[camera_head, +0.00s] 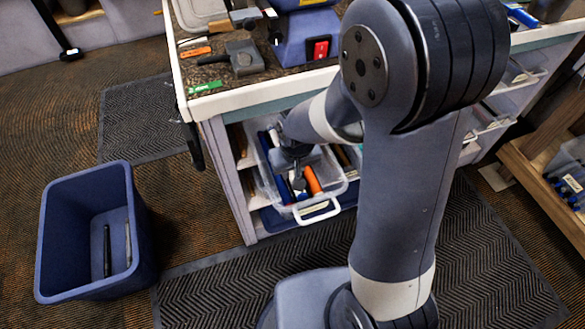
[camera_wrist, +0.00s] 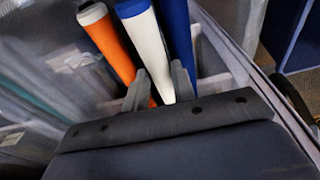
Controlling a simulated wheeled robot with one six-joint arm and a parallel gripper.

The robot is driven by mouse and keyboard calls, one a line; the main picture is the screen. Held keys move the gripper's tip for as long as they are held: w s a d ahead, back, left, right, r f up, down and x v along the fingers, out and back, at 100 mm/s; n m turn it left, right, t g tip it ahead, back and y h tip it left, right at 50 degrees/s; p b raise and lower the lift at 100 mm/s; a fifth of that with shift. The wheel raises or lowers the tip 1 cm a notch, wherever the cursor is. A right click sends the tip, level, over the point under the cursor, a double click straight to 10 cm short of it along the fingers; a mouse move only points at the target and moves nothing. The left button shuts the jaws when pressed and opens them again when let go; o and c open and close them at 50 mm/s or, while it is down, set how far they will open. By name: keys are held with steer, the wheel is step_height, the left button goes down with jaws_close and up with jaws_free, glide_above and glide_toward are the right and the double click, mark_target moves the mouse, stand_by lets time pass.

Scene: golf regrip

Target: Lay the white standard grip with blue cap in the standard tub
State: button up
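The white grip with a blue cap (camera_wrist: 149,42) lies between an orange grip with a white cap (camera_wrist: 105,37) and a blue grip (camera_wrist: 179,32) in the wrist view. My gripper (camera_wrist: 158,82) has one finger on each side of the white grip. I cannot tell whether both fingers press on it. In the head view my gripper (camera_head: 298,181) reaches down into a clear tub (camera_head: 336,187) with a white handle, where the orange grip (camera_head: 313,180) also shows. My arm hides part of the tub. I see no readable label saying which tub is standard.
The tub stands on a low shelf under a workbench (camera_head: 262,82) with tools on top. A wooden shelf unit (camera_head: 545,190) is at right. Open floor lies between the bin and the bench.

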steer(key=o, duration=0.4)
steer(key=shift+o, duration=0.2)
step_height(320, 180, up, 11)
steer(key=s+p, duration=0.2)
steer(key=shift+d+f, duration=0.2)
steer(key=shift+d, duration=0.05)
steer(key=shift+f, duration=0.1)
steer(key=f, duration=0.3)
steer(key=w+f+b, duration=0.1)
steer(key=f, duration=0.3)
steer(key=w+f, duration=0.1)
steer(key=f, duration=0.2)
steer(key=shift+a+f+b, duration=0.15)
steer(key=shift+a+b, duration=0.15)
steer(key=shift+b, duration=0.1)
